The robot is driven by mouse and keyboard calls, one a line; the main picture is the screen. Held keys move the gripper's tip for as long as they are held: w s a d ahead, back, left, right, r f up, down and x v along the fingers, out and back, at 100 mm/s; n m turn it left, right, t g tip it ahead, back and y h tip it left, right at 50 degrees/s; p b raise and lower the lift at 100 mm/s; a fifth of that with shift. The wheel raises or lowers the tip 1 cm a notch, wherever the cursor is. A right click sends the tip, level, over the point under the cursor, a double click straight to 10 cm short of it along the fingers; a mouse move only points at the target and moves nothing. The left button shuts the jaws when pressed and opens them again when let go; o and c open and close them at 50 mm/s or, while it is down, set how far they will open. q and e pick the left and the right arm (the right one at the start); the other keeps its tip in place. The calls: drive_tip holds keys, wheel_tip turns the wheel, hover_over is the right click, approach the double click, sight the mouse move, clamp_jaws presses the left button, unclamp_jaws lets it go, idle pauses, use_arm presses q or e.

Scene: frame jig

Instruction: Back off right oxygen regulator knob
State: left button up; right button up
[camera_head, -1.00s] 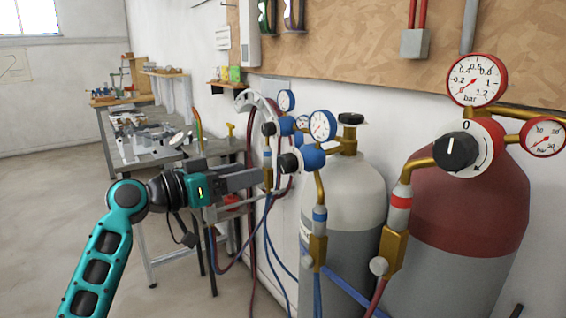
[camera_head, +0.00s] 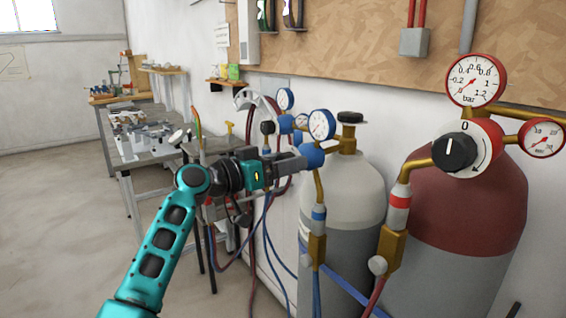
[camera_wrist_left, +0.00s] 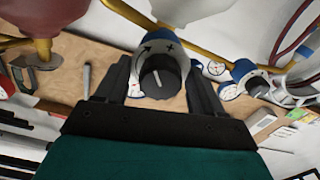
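The right oxygen regulator (camera_head: 313,155) is blue, with a white-faced gauge (camera_head: 321,125) above it, on the grey cylinder with the white top. My left gripper (camera_head: 298,162) is at its front and hides its black knob in the head view. In the left wrist view the black knob (camera_wrist_left: 160,77), with a white pointer line, sits between the two fingers of my left gripper (camera_wrist_left: 161,82). The fingers are open, with a visible gap on each side of the knob. Plus and minus marks show on the regulator face. My right gripper is in neither view.
Another blue regulator with a black knob (camera_head: 268,127) stands just behind to the left; it also shows in the wrist view (camera_wrist_left: 258,86). A red regulator with a black knob (camera_head: 455,151) is at the right. Hoses hang below. A workbench (camera_head: 150,150) stands at the left.

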use_arm(q)
drive_tip(key=c, duration=1)
drive_tip(key=shift+o, duration=0.2)
